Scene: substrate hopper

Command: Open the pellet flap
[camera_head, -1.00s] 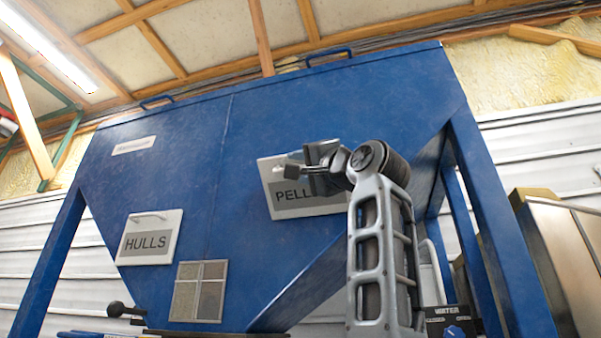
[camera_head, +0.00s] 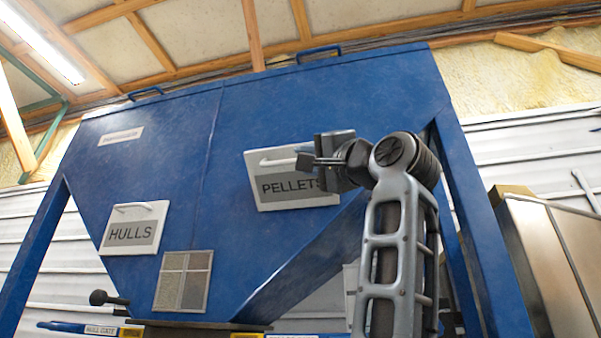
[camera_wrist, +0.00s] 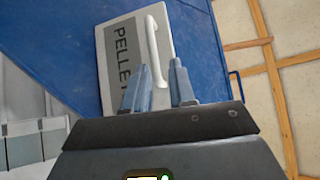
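The pellet flap (camera_head: 283,199) is a white panel with a grey PELLETS label on the sloping blue hopper front. It lies flat against the hopper and looks closed. Its white bar handle (camera_head: 273,160) runs along the upper edge; the right part is hidden behind my gripper. My gripper (camera_head: 304,161) is in front of the flap's upper right part. In the wrist view, the flap (camera_wrist: 112,75) fills the upper middle, and the handle (camera_wrist: 153,45) lies ahead of my open gripper (camera_wrist: 159,72), in line with the gap between its fingers. Contact with the handle cannot be told.
The blue hopper (camera_head: 240,120) stands on blue legs. A HULLS flap (camera_head: 133,228) is at left, with a small window (camera_head: 183,281) below. A black-knobbed lever (camera_head: 105,298) sticks out at lower left. A metal cabinet (camera_head: 550,260) stands at right.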

